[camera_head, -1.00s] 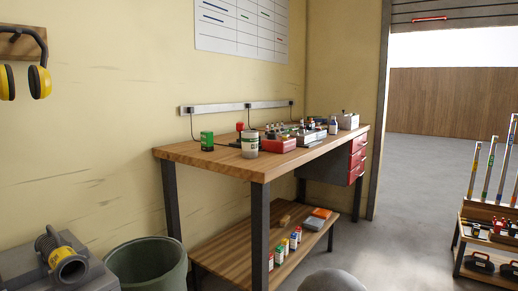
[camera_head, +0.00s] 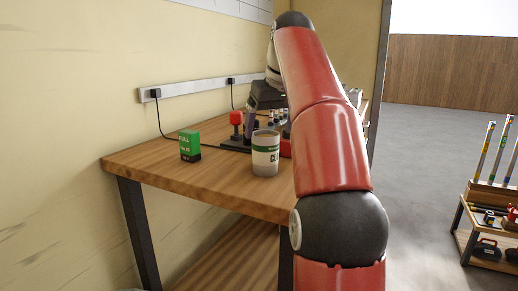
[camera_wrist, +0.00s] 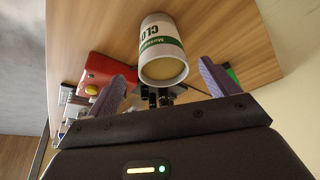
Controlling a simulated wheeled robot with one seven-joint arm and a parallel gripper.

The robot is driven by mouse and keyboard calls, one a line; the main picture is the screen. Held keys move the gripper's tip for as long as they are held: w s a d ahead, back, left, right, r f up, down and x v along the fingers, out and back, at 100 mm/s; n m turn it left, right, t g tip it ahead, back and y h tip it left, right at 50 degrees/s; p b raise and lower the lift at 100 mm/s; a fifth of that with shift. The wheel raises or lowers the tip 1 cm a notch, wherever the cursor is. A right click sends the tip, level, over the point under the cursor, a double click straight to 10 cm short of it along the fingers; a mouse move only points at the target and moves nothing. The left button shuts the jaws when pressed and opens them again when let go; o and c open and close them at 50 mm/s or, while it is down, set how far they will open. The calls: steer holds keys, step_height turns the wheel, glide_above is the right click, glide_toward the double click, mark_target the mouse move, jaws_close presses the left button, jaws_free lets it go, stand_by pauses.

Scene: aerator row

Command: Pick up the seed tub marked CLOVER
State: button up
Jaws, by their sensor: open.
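The seed tub (camera_head: 265,156) is a white, round tub with a green band. It stands upright on the wooden workbench near its front edge. My gripper (camera_head: 257,112) is just behind and above the tub in the head view, partly hidden by my arm. In the wrist view its purple fingers (camera_wrist: 163,82) are spread wide and empty, with the tub ahead between them.
A green box (camera_head: 190,145) stands left of the tub. A red-topped device on a black base (camera_head: 236,128) stands behind it. A red case (camera_wrist: 105,72) lies beside the tub in the wrist view. The wooden bench (camera_head: 165,178) is bare at its front left.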

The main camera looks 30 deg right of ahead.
mark_target(264, 149)
steer(key=shift+w+d+f, duration=0.1)
steer(key=shift+w+f, duration=0.25)
steer(key=shift+f, duration=0.2)
steer(key=shift+a+b+x, duration=0.15)
steer(key=shift+b+x, duration=0.45)
steer(key=shift+x, duration=1)
steer(key=shift+a+b+x, duration=0.1)
steer(key=shift+b+x, duration=0.5)
steer(key=shift+x, duration=0.95)
steer(key=shift+s, duration=0.2)
steer(key=c, duration=1.2)
steer(key=shift+o, duration=0.2)
steer(key=shift+r, duration=0.1)
